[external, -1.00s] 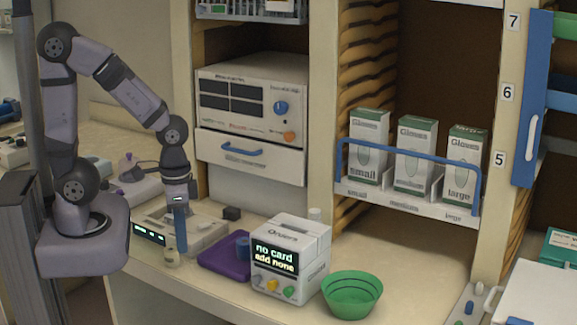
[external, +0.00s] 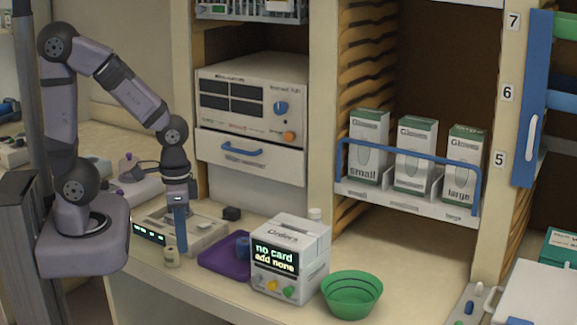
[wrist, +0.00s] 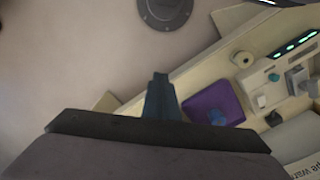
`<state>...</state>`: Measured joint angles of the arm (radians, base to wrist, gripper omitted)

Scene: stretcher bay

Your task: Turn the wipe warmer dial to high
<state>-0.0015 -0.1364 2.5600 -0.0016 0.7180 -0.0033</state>
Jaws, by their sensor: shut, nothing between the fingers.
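A white front-panel unit (external: 222,122) sits in the left cabinet bay, with dark windows, a blue round dial (external: 281,107) and an orange knob (external: 289,136). Its lettering is too small to read, and I cannot tell the dial's setting. My gripper (external: 181,248) points straight down, its blue fingers shut and empty. It is low over the counter, in front of and left of that unit, well away from the dial. In the wrist view my gripper (wrist: 160,78) is also shut. Partly cut-off "wipe war…" lettering shows on a pale surface (wrist: 300,150) at lower right; the dial cannot be made out there.
A low device with lit displays (external: 205,232) lies beside my fingers, with a small pale jar (external: 172,257) in front. A purple tray (external: 218,262), an orders box (external: 310,245) and a green bowl (external: 351,296) stand rightward. A blue-handled drawer (external: 243,150) is under the dial panel.

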